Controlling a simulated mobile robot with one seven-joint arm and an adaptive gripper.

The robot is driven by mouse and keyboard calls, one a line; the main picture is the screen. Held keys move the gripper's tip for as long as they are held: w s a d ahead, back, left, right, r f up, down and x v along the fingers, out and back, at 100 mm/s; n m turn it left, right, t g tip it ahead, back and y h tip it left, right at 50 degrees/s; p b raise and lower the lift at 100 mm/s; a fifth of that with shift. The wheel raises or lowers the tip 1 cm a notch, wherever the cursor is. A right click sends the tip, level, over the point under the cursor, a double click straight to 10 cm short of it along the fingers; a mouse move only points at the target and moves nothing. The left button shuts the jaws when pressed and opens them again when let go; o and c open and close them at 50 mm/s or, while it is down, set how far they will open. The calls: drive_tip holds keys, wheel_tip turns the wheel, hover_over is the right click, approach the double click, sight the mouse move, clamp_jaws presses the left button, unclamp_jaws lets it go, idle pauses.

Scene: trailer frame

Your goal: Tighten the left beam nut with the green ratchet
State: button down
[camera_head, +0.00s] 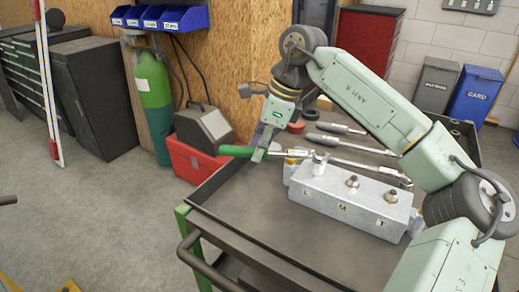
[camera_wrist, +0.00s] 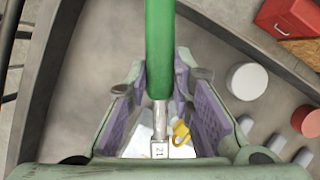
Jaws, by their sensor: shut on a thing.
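The green ratchet has a green handle (camera_head: 236,151) and a steel shank, held roughly level over the cart. My gripper (camera_head: 262,150) is shut on it near the front of the handle. In the wrist view, the green handle (camera_wrist: 160,45) and steel shank run between the purple pads of my gripper (camera_wrist: 160,95). The silver beam (camera_head: 345,202) lies on the cart with nuts along its top. The ratchet's head (camera_head: 320,157) is at the left nut, which it hides; I cannot tell whether it is fully seated. The middle nut (camera_head: 352,181) and right nut (camera_head: 391,195) are bare.
The dark cart tray (camera_head: 250,205) has a raised rim and bare room in front of the beam. Other long steel tools (camera_head: 335,141) lie behind it.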

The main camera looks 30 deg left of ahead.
drive_tip(key=shift+w+a+m, duration=0.15)
drive_tip(key=shift+w+m, duration=0.15)
drive_tip(key=shift+w+a+m+t, duration=0.15)
drive_tip(key=shift+w+m, duration=0.3)
drive_tip(key=shift+w, duration=0.05)
drive_tip(key=shift+w+a+m+t, duration=0.15)
drive_tip(key=shift+w+m, duration=0.3)
drive_tip(key=shift+w, duration=0.05)
drive_tip(key=shift+w+a+m+t, duration=0.2)
drive_tip(key=shift+w+m+t, duration=0.1)
drive_tip(key=shift+w+m, duration=0.7)
drive_tip(key=shift+w, duration=0.1)
drive_tip(key=shift+w+r+m+t, duration=0.1)
drive_tip(key=shift+w+m+t, duration=0.2)
drive_tip(key=shift+w+m, duration=0.65)
drive_tip(key=shift+w+n, duration=0.1)
drive_tip(key=shift+n, duration=0.15)
